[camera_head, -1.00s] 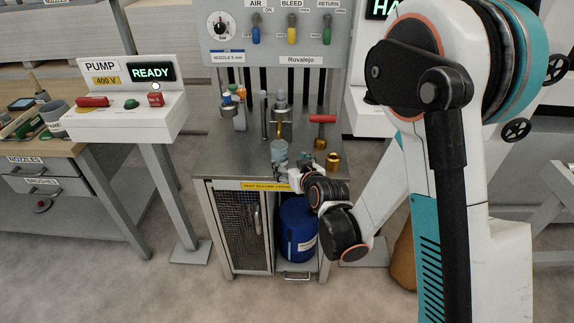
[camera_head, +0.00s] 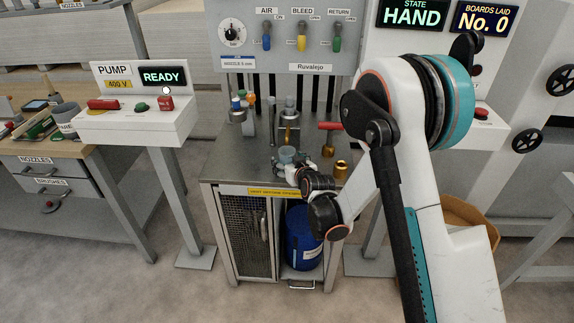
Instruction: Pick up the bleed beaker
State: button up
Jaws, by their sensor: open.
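The bleed beaker, a small pale blue-grey cup (camera_head: 287,153), stands on the steel bench top (camera_head: 240,165) near its front edge. It is upright, under the brass nozzle area. My gripper (camera_head: 283,166) is open and low at the front of the beaker, just above the bench top. Its fingers are small in this view and overlap the lower part of the beaker. I cannot tell whether they touch it or lie around it. My wrist hides part of the bench edge.
A red-handled tool (camera_head: 328,137) and a brass fitting (camera_head: 341,169) stand right of the beaker. Small coloured bottles (camera_head: 240,104) are at the back left. The valve panel (camera_head: 285,40) rises behind.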

jog(key=shift+x, duration=1.4)
jog(key=c, duration=1.3)
jog(key=shift+r, duration=0.1)
